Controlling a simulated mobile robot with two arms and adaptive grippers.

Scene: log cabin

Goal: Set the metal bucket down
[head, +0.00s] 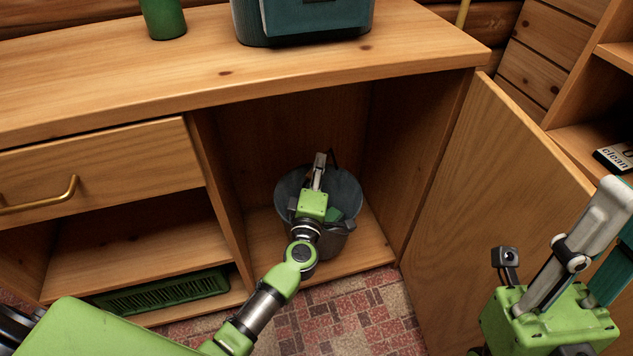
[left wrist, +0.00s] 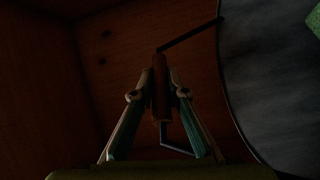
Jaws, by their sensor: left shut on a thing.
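The grey metal bucket (head: 340,244) is inside the open right-hand compartment of the wooden cabinet, upright or nearly so, low over the compartment floor (head: 372,246). I cannot tell if its base touches that floor. My left gripper (head: 319,165) reaches in over the bucket and hides part of it. In the left wrist view my left gripper (left wrist: 161,98) is shut on the brown grip of the bucket's handle (left wrist: 160,84), and the bucket's dark inside (left wrist: 275,75) shows at the right. My right gripper (head: 600,235) is outside the cabinet at the lower right, partly cut off.
The open cabinet door (head: 500,200) stands right of the compartment. A drawer with a brass handle (head: 40,200) and a shelf with a green slotted item (head: 160,295) lie left. A teal box (head: 305,20) and green cylinder (head: 163,18) stand on top.

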